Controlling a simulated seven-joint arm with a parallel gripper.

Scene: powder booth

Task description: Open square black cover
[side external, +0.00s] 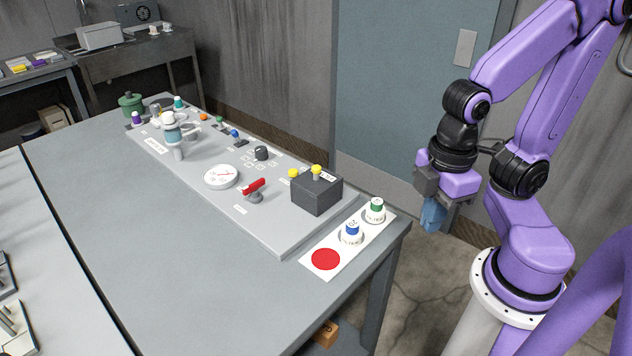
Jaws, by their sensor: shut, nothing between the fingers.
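A square, dark grey to black box-like cover (316,195) sits at the near right end of the raised grey panel (225,215). Its top looks flat and level, with a yellow knob (316,170) showing at its back edge. I cannot tell whether that knob is on the cover or behind it. My gripper (432,220) hangs to the right of the table, beyond its edge and well apart from the cover. Its blue fingers point down, shut and empty.
A white strip (317,249) with a red disc, a blue-topped and a green-topped knob lies by the table's right corner. A red lever (254,188), white gauge (221,177) and teal valve-like part (172,130) stand on the panel. The table's front left surface is clear.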

